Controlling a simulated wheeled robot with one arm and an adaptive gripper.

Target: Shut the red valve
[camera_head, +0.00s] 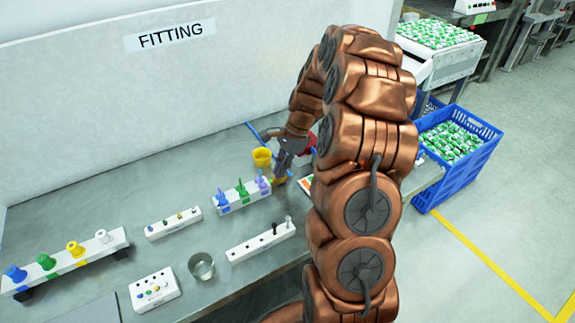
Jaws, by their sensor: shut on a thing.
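My gripper (281,169) points down at the back right of the bench, small and partly hidden by my own arm. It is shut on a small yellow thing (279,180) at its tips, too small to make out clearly. A red part (309,144) shows just right of the gripper, mostly behind my arm. I cannot tell whether it is the red valve. A blue bar or pipe (254,132) shows to the left of my wrist. No valve handle can be clearly made out.
A yellow cup (262,157) stands close left of the gripper. A rack with blue, green and purple pegs (229,207), other white racks (259,243) and a metal cup (201,266) stand nearer. A blue crate (462,180) is at the right.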

